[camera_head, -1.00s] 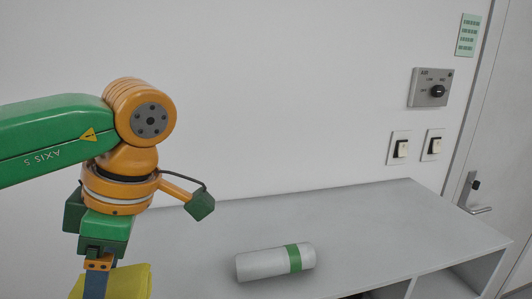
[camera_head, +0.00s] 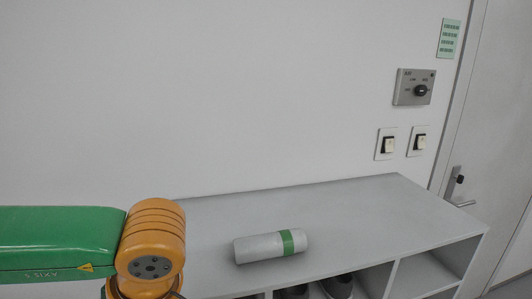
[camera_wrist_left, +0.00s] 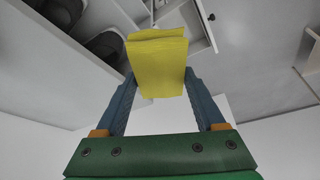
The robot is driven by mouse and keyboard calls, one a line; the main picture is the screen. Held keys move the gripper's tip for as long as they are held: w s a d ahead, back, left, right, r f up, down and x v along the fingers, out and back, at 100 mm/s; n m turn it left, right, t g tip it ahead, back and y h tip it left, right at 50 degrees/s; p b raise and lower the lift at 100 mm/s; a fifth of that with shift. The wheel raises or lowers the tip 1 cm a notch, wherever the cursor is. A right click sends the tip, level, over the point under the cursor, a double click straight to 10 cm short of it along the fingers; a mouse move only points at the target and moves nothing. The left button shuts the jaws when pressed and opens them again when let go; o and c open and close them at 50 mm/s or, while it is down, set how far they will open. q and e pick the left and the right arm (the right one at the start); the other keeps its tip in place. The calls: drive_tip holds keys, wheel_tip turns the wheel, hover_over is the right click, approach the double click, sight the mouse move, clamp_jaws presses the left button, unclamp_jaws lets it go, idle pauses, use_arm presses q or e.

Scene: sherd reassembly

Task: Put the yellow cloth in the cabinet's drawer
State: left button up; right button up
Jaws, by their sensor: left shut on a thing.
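The yellow cloth (camera_wrist_left: 158,66) is a folded, thick pad in the left wrist view. My left gripper (camera_wrist_left: 160,80) is shut on it, with a blue finger at each side of the cloth. Beyond the cloth, at the top of the left wrist view, a white box-like part with a small dark handle looks like an open drawer (camera_wrist_left: 200,30). The cloth hides part of it, and I cannot tell how far they are apart. In the head view only my left arm shows, at lower left; its gripper and the cloth are below the frame. My right gripper is not in view.
A white shelf unit (camera_head: 370,215) stands against the wall, with a grey-white cylinder with a green band (camera_head: 270,246) lying on top. Dark shoes (camera_head: 338,286) are in its compartments. A door (camera_head: 500,150) is at the right. Grey floor (camera_wrist_left: 255,60) is clear in the left wrist view.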

use_arm(q)
wheel_tip(320, 180, down, 13)
drive_tip(key=d+m+t+b, duration=0.1)
drive_tip(key=m+b, duration=0.4)
drive_tip(key=b, duration=0.1)
drive_tip(key=shift+d+f+t+h, duration=0.2)
drive_tip(key=shift+d+t+h, duration=0.1)
drive_tip(key=shift+d+h, duration=0.1)
drive_tip(key=shift+w+r, duration=0.1)
drive_tip(key=shift+r, duration=0.05)
